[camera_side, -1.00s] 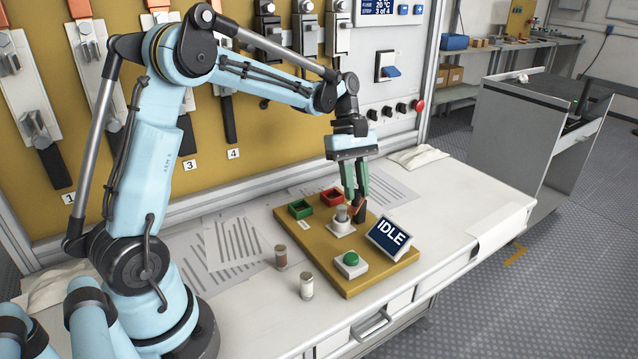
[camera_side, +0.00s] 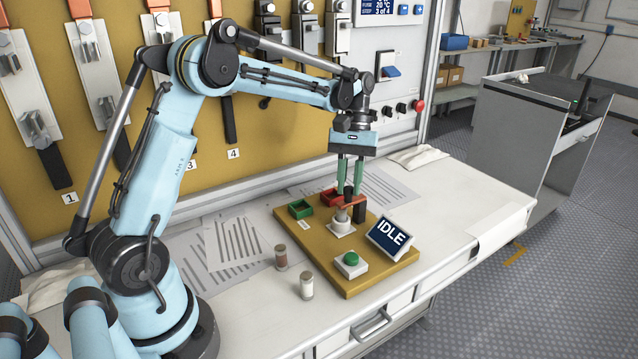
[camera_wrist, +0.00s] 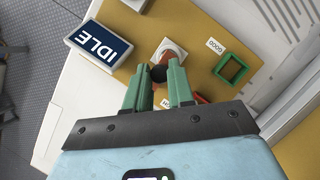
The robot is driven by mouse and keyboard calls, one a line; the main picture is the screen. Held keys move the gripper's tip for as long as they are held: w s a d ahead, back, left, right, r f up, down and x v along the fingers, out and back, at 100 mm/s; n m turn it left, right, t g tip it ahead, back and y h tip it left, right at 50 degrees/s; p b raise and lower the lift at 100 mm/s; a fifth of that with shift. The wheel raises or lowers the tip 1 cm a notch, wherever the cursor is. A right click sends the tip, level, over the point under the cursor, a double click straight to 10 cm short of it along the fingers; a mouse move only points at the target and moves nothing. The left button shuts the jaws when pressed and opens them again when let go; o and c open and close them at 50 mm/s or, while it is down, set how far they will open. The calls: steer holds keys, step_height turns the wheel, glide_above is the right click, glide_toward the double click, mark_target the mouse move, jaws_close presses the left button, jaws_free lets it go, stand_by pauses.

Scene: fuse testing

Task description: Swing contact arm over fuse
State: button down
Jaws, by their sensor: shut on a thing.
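The copper contact arm (camera_side: 352,204) extends from a short black post (camera_side: 360,212) on the brown test board. It lies over the top of the fuse (camera_side: 341,214), which stands upright in a white holder (camera_side: 341,229). Whether the arm touches the fuse cap cannot be told. My gripper (camera_side: 348,190) is above the arm, fingers pointing down, shut on the arm's black knob. In the wrist view the dark knob (camera_wrist: 158,73) sits between my green fingertips, and the white holder (camera_wrist: 172,47) is partly covered by the copper arm.
A green tray (camera_side: 300,209) and a red tray (camera_side: 331,195) stand behind the holder. An IDLE display (camera_side: 392,238) and a green button (camera_side: 351,259) are in front. Two loose fuses (camera_side: 281,257) (camera_side: 306,286) stand left of the board.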

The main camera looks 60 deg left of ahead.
stand_by(0.3)
steer(key=c, duration=1)
jaws_free()
steer(key=shift+r, duration=0.15)
steer(key=v, duration=1.2)
steer(key=shift+s+d, duration=0.1)
